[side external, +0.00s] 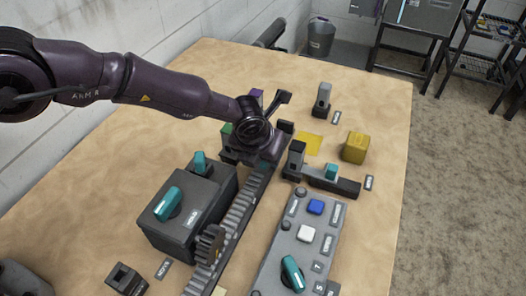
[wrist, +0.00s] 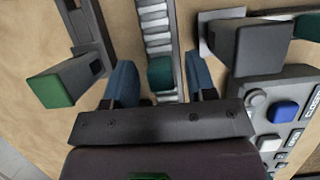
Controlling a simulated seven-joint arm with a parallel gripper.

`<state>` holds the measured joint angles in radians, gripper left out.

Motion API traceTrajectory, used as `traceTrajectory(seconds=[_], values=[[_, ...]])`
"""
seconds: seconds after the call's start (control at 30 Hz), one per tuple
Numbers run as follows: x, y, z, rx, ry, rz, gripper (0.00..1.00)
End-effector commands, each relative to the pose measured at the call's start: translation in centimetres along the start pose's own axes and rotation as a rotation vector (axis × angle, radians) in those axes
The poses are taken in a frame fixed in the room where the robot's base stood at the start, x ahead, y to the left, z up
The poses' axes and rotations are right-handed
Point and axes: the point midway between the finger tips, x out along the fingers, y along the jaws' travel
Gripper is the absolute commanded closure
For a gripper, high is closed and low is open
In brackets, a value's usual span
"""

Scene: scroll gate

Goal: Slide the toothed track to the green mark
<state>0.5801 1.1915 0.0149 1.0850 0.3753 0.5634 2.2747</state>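The grey toothed track (side external: 238,212) runs lengthwise between a grey box and a button panel. It also shows in the wrist view (wrist: 156,27). A teal peg (wrist: 160,73) stands on the track. My gripper (wrist: 161,82) is open, with one finger on each side of the peg and a visible gap to both. In the side view my gripper (side external: 264,163) is low over the far part of the track and hides it there. A post with a green top (wrist: 50,90) stands left of the track; its green (side external: 226,128) is partly hidden by my arm in the side view.
The grey box with teal knobs (side external: 187,211) stands close left of the track. The button panel (side external: 300,245) lies close to its right. A dark post (side external: 295,158) stands right of my gripper. A yellow block (side external: 355,148) and yellow patch (side external: 309,145) lie farther right.

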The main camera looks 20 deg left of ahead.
Motion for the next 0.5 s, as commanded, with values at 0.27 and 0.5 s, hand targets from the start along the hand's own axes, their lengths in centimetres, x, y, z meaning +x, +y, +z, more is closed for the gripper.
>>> traceTrajectory(seconds=[0.27,0.5], values=[[-0.5,-0.1,0.1,0.001,-0.001,-0.001,0.49],[-4.6,-0.1,0.1,0.000,-0.003,-0.002,0.49]])
